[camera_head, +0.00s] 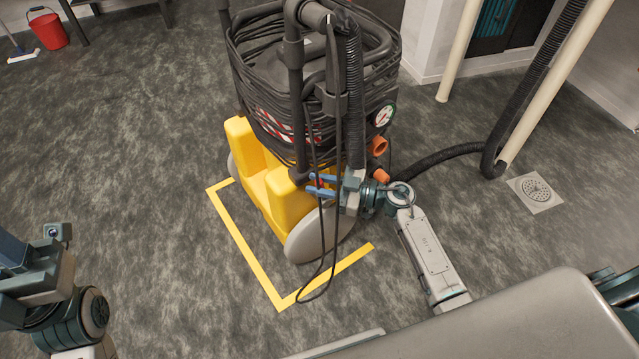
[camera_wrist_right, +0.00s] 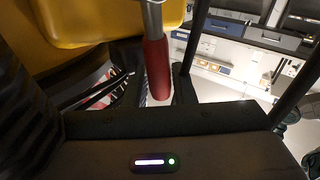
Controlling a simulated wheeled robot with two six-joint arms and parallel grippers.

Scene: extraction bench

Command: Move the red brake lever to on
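The red brake lever (camera_wrist_right: 157,70) shows in the right wrist view as a red grip on a grey metal shaft, running down from the yellow base. In the head view only a small bit of red shows between my right gripper's fingers. My left gripper (camera_head: 12,255) is at the left edge, partly cut off, away from the machine.
The extraction machine (camera_head: 270,75) carries dark cable coils and a gauge (camera_head: 385,115). Loose black cables hang in front of my right gripper. A corrugated hose (camera_head: 440,158) runs right. Yellow floor tape (camera_head: 245,255) borders the base. Open floor lies left; a red bucket (camera_head: 48,30) stands far left.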

